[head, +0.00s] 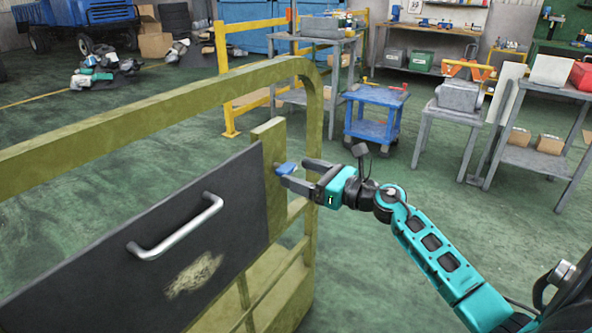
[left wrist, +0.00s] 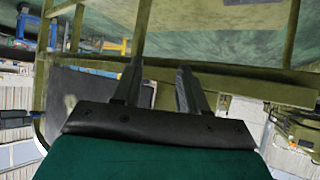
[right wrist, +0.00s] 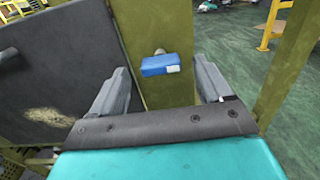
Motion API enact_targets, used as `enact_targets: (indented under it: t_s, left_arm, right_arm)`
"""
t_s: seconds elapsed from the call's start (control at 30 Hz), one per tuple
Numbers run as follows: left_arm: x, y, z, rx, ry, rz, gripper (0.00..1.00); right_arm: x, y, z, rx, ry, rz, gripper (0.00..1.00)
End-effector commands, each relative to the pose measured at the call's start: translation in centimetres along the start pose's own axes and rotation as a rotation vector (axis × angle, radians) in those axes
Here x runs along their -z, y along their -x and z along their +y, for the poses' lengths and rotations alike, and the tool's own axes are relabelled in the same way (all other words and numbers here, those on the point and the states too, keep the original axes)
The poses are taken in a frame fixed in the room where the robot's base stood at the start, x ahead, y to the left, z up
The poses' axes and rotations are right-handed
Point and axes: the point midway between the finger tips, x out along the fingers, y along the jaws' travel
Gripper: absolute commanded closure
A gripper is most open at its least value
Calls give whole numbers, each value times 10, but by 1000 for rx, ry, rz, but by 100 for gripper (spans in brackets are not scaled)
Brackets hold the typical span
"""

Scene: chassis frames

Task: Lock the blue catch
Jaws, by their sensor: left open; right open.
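The blue catch (head: 287,169) is a small blue handle on a short stem. It sits on the olive-yellow upright post (head: 268,140) at the right edge of the dark panel (head: 160,235). My right gripper (head: 298,173) is open at the catch, its fingers pointing left at the post. In the right wrist view the catch (right wrist: 161,65) lies crosswise between the two open fingers, apart from both. A pale patch shows on its right end. My left gripper (left wrist: 158,85) is open and empty in the left wrist view, facing olive frame bars. The left gripper is not visible in the head view.
A silver handle (head: 175,232) sticks out from the dark panel. The olive rail (head: 150,120) curves down beside the post. A blue cart (head: 374,118) and grey work tables stand behind. The green floor (head: 420,220) around my right arm is clear.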

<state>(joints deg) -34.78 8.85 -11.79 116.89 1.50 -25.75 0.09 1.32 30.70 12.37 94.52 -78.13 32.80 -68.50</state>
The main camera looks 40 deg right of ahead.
Motion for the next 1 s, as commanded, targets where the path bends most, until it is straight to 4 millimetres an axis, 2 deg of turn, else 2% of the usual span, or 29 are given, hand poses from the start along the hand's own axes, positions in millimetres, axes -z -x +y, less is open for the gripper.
enact_targets:
  t_s: [0.2, 0.53, 1.0]
  left_arm:
    - [1, 0, -1, 3, 0, 2, 57]
    - [6, -1, 0, 5, 8, 13, 57]
    - [8, -2, 0, 5, 7, 17, 57]
  right_arm:
    - [0, -17, 0, 1, -2, -1, 21]
    - [0, -20, 0, 1, -2, 0, 22]
    - [0, -19, 0, 0, -1, 0, 67]
